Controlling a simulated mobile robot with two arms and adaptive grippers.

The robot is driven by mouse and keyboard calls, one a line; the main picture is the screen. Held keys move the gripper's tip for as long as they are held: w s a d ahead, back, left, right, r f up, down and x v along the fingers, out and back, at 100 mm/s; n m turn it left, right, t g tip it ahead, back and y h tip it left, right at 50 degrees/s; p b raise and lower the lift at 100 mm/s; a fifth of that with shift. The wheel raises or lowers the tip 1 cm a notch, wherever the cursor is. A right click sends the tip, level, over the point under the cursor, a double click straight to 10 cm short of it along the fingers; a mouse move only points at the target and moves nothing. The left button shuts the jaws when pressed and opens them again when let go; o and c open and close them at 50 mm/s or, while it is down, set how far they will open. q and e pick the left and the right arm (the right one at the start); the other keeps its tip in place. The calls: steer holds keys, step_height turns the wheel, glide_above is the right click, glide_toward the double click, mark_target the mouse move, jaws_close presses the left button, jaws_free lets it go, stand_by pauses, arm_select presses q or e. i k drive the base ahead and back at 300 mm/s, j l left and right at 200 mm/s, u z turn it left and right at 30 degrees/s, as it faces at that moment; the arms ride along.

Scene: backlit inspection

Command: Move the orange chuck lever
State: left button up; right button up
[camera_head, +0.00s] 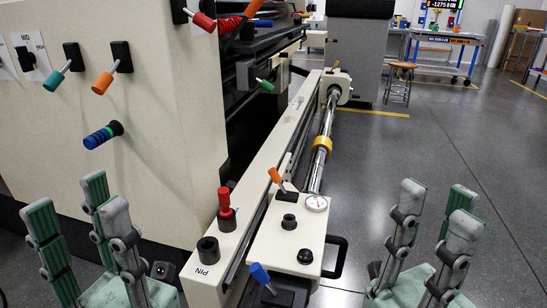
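Two orange-handled levers show on the beige machine, and I cannot tell which one is the chuck lever. One orange lever (103,82) is on the upright panel at the upper left, its handle tilted down and left from a black mount. The other orange lever (275,175) stands tilted on the low carriage in the centre, beside a dial gauge. My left gripper (79,216) is at the lower left, fingers upward, open and empty, below the panel. My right gripper (437,213) is at the lower right, fingers upward, open and empty, right of the carriage. Neither touches a lever.
Near the panel lever are a teal lever (57,77), a red lever (204,21) and a blue-green knob (101,135). A red plunger (225,201) and a blue lever (262,275) stand around the carriage. Grey floor (430,145) is clear at right.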

mark_target(275, 175)
steer(key=u, duration=0.4)
steer(key=i+l+u, duration=0.1)
steer(key=u, duration=0.3)
steer(key=l+u, duration=0.1)
steer(key=u, duration=0.35)
steer(key=l+u, duration=0.1)
steer(key=u, duration=0.3)
steer(key=l+u, duration=0.25)
steer(key=l, duration=0.2)
steer(key=l+u, duration=0.2)
steer(key=l, duration=0.25)
steer(key=k+l+u, duration=0.1)
steer(key=l+u, duration=0.15)
steer(key=l, duration=0.2)
steer(key=k+l+u, duration=0.2)
steer(key=l, duration=0.25)
steer(key=l+u, duration=0.25)
steer(key=l, duration=0.2)
steer(key=k+l+u, duration=0.2)
steer(key=l, duration=1.15)
